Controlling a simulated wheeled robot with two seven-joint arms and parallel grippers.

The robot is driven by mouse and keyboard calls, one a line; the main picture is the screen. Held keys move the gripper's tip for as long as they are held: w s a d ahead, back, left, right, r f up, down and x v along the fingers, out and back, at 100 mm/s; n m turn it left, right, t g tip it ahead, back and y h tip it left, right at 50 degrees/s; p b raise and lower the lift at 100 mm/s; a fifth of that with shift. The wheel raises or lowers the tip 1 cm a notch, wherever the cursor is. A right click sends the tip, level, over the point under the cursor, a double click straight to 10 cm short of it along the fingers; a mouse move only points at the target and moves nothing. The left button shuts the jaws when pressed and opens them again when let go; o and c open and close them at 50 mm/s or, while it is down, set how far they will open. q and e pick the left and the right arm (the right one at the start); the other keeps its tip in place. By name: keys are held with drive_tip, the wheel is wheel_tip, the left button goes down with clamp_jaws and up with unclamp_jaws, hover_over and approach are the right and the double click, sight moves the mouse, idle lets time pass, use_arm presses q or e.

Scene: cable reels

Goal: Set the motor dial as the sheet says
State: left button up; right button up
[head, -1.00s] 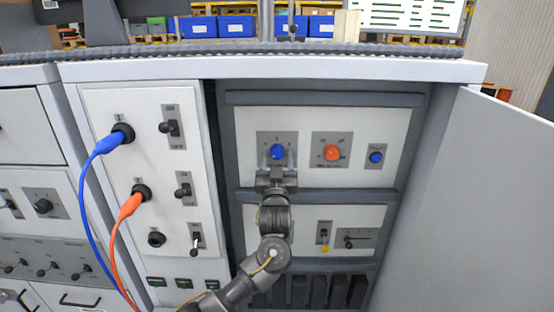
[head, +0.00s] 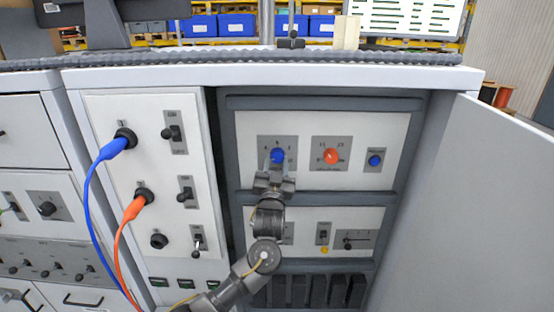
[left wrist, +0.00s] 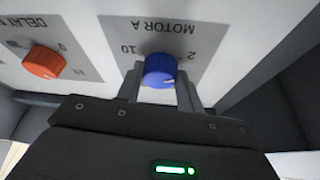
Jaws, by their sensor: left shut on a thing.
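The blue motor dial (head: 277,156) is on the upper white panel inside the open cabinet. In the left wrist view the blue dial (left wrist: 160,69) sits under an upside-down "MOTOR A" label, with 10 and 2 readable. My left gripper (head: 273,168) comes up from below, its two fingers on either side of the dial and shut on it. In the left wrist view the left gripper (left wrist: 160,90) hides part of the scale. A white sheet or screen with green lines (head: 405,14) is at the top right, too small to read. My right gripper is not in view.
An orange dial (head: 331,156) and a blue button (head: 375,160) are right of the blue dial. The lower panel (head: 370,222) has switches. Blue and orange cables hang from the left panel (head: 100,110). The open cabinet door (head: 440,200) stands at the right.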

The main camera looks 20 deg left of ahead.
use_arm(q)
drive_tip(key=m+h+p, duration=0.2)
drive_tip(key=m+p, duration=0.1)
drive_tip(key=m, duration=0.1)
drive_tip(key=m+g+h+p, duration=0.1)
drive_tip(key=m+h+p, duration=0.1)
drive_tip(key=m+p, duration=0.2)
drive_tip(key=a+r+m+g+h+p, duration=0.1)
drive_tip(key=m+p, duration=0.3)
drive_tip(key=m, duration=0.2)
drive_tip(key=shift+s+r+h, duration=0.1)
drive_tip(key=shift+s+h, duration=0.05)
drive_tip(key=shift+h, duration=0.25)
drive_tip(key=m+g+p, duration=0.1)
drive_tip(key=m+p, duration=0.1)
drive_tip(key=shift+m+h, duration=0.3)
drive_tip(key=shift+m+g+p, duration=0.5)
drive_tip(key=shift+m+p, duration=0.5)
drive_tip(key=o, duration=1)
drive_tip(key=shift+d, duration=0.1)
